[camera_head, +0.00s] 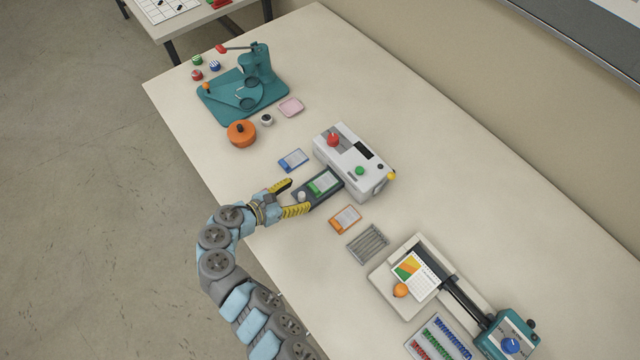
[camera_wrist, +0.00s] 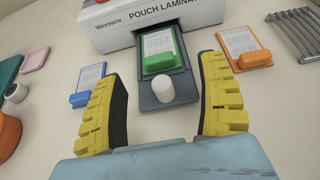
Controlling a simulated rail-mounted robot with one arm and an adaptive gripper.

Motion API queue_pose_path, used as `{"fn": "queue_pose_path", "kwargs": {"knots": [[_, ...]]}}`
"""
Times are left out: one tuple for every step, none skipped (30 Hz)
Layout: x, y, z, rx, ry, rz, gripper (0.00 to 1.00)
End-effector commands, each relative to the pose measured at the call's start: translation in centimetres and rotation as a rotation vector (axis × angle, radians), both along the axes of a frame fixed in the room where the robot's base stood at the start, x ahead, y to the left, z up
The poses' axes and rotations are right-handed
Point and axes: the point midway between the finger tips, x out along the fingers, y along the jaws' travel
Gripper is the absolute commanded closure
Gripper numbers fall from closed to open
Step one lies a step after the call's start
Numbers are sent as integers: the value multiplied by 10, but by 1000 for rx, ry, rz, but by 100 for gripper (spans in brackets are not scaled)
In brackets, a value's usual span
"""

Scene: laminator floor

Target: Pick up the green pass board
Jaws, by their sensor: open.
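The green pass board (camera_head: 323,182) lies flat on the dark tray (camera_head: 305,202) at the front of the white pouch laminator (camera_head: 343,152). In the wrist view the green board (camera_wrist: 161,54) sits at the laminator's mouth, a white sheet on it and a green block at its near end. A white knob (camera_wrist: 165,93) stands on the tray in front of the board. My gripper (camera_head: 285,199) is open and empty, its yellow fingers near the tray's front end. In the wrist view my gripper (camera_wrist: 162,100) has a finger on each side of the knob, apart from the board.
A blue board (camera_head: 293,160) lies left of the tray and an orange board (camera_head: 345,219) right of it.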

Motion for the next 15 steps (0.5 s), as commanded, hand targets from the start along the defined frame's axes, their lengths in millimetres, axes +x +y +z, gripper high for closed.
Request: {"fn": "queue_pose_path", "kwargs": {"knots": [[3,-5,-2,-2,2,-3,26],[4,-7,-3,-2,2,-3,26],[5,-8,-5,-1,2,-2,26],[6,-9,-5,-1,1,-1,26],[7,-10,-6,-1,1,-1,26],[8,-10,-6,0,1,0,26],[8,-10,-6,1,1,0,26],[8,-11,-7,1,0,1,26],[9,-11,-7,1,0,1,26],[10,-12,-8,1,0,1,26],[11,-12,-9,1,1,0,26],[12,-14,-10,1,1,0,26],[13,-15,-11,1,1,-1,26],[15,-17,-13,0,1,-2,26],[17,-19,-15,0,2,-3,26]]}}
